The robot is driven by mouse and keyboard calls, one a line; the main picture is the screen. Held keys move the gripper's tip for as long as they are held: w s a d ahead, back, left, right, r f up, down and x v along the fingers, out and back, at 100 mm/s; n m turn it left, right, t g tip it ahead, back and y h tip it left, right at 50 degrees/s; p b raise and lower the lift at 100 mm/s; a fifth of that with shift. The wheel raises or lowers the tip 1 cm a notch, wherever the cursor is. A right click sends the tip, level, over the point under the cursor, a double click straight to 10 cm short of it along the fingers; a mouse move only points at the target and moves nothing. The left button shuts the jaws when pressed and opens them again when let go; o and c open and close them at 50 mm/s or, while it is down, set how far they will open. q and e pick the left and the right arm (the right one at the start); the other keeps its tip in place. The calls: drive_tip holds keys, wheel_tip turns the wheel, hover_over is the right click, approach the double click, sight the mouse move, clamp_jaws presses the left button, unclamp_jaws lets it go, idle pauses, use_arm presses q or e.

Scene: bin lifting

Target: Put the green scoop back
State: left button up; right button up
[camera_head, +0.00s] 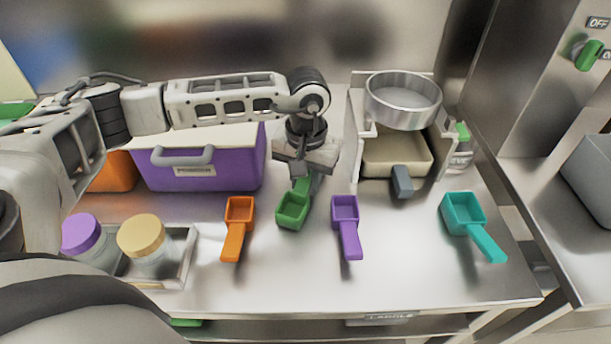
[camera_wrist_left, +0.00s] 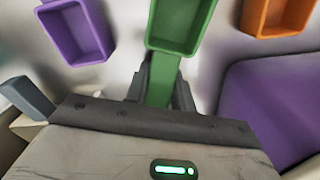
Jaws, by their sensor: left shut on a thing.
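The green scoop (camera_head: 293,211) is in the middle of the steel table in the head view, between the orange scoop and the purple scoop. My left gripper (camera_head: 303,178) points down and is shut on the scoop's handle. In the left wrist view the handle of the green scoop (camera_wrist_left: 178,24) runs between the two fingers of my left gripper (camera_wrist_left: 162,88). The cup points away from the gripper. I cannot tell whether the cup touches the table. My right gripper is not in view.
An orange scoop (camera_head: 239,212), a purple scoop (camera_head: 346,210) and a teal scoop (camera_head: 465,212) lie on the table. A purple bin (camera_head: 200,173) stands behind left. A tray with two jars (camera_head: 142,236) is front left. A sieve (camera_head: 402,105) sits over a beige bin (camera_head: 395,160) at the back right.

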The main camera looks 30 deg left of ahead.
use_arm(q)
drive_tip(key=shift+f+b, duration=0.35)
drive_tip(key=shift+f, duration=0.1)
drive_tip(key=o, duration=0.9)
drive_tip(key=shift+r, duration=0.1)
wheel_tip(320, 180, up, 12)
drive_tip(key=shift+r+b, duration=0.2)
drive_tip(key=shift+b, duration=0.45)
